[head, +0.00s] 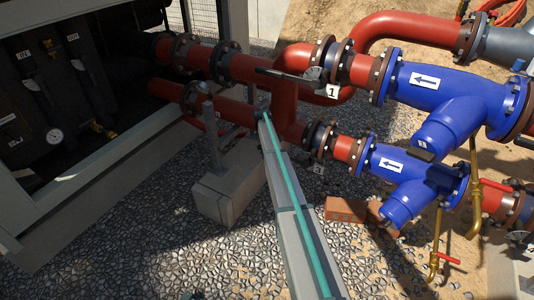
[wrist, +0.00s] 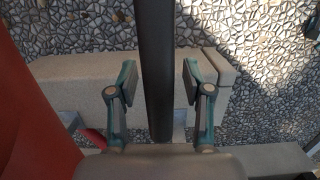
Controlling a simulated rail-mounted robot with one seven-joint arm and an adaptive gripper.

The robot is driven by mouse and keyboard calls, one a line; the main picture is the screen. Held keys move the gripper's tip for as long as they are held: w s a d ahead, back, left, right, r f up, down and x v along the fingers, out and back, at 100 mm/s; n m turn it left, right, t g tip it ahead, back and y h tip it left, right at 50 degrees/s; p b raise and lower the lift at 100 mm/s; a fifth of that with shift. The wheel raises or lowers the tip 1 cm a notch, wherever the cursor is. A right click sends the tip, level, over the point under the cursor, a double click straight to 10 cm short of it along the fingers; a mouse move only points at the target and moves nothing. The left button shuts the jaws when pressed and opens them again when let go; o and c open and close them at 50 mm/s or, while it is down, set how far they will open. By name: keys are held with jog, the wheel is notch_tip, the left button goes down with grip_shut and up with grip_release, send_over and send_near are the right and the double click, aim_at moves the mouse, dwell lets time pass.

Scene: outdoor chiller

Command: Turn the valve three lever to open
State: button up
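My gripper (wrist: 160,82) is open in the wrist view, with one teal-jointed finger on each side of a long dark bar (wrist: 154,45). Gaps show between the bar and both finger pads. The bar looks like a lever handle, but I cannot tell which valve it belongs to. In the head view a dark lever (head: 284,76) lies across the red pipes beside a tag marked 1 (head: 332,91). A lower valve (head: 318,138) has a small tag (head: 318,169), its number unclear. My grey and teal arm hides part of that area.
A concrete block (head: 222,194) with a metal post stands on the gravel, and it shows below my gripper in the wrist view (wrist: 108,116). Blue pipe bodies (head: 440,84) are at the right. A red pipe (wrist: 32,110) is close on the gripper's left.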

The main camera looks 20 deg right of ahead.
jog(key=shift+r, duration=0.1)
jog(key=r, duration=0.4)
jog(key=w+r, duration=0.1)
jog(key=r, duration=0.3)
jog(key=a+r, duration=0.1)
jog(key=r, duration=0.2)
jog(key=shift+w+r, duration=0.2)
jog(key=shift+r, duration=0.2)
